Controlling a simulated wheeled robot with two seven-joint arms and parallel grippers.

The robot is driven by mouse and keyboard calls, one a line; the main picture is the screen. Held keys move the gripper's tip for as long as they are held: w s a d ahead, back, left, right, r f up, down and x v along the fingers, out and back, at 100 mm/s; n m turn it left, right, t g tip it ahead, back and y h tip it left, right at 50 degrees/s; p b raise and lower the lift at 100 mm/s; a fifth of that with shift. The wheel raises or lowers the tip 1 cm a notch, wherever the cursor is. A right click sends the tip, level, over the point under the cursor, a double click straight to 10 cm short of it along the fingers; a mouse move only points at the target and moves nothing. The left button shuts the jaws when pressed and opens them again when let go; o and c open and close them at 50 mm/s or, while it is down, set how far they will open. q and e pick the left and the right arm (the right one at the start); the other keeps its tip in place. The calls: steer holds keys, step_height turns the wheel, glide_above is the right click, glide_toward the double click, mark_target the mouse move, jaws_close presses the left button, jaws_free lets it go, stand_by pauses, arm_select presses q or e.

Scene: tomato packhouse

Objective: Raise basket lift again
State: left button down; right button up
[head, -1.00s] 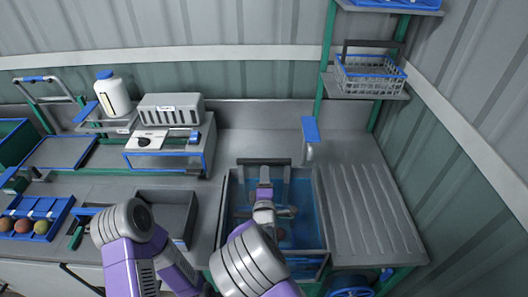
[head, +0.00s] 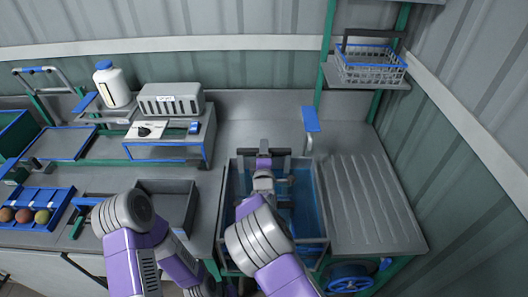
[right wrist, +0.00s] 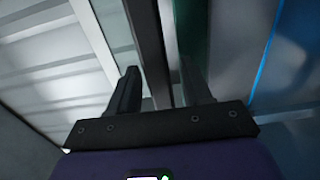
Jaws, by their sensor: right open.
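A dark handle bar (head: 245,153), apparently the basket lift's, stands across the far end of the blue-lined wash tank (head: 319,215). My right gripper (head: 264,152) is open at the middle of this bar. In the right wrist view a dark upright bar (right wrist: 148,50) runs between the two spread fingers of the right gripper (right wrist: 165,88); I cannot tell whether they touch it. My right arm hides most of the tank's inside, so a basket in it cannot be made out. My left arm shows at lower left, but its gripper is out of view.
A wire basket (head: 370,73) with a dark handle stands on the shelf at upper right. A ribbed draining board (head: 370,200) lies right of the tank. A blue-topped tap (head: 310,122) rises behind it. A grey bin (head: 180,200) stands left of it, a blue wheel (head: 350,277) below.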

jaws_close()
steer(key=shift+r, duration=0.1)
step_height(320, 180, up, 19)
steer(key=p, duration=0.9)
steer(key=shift+p, duration=0.4)
steer(key=shift+w+r, duration=0.1)
steer(key=shift+c, duration=0.6)
jaws_free()
steer(key=shift+o, duration=0.6)
steer(key=shift+f, duration=0.2)
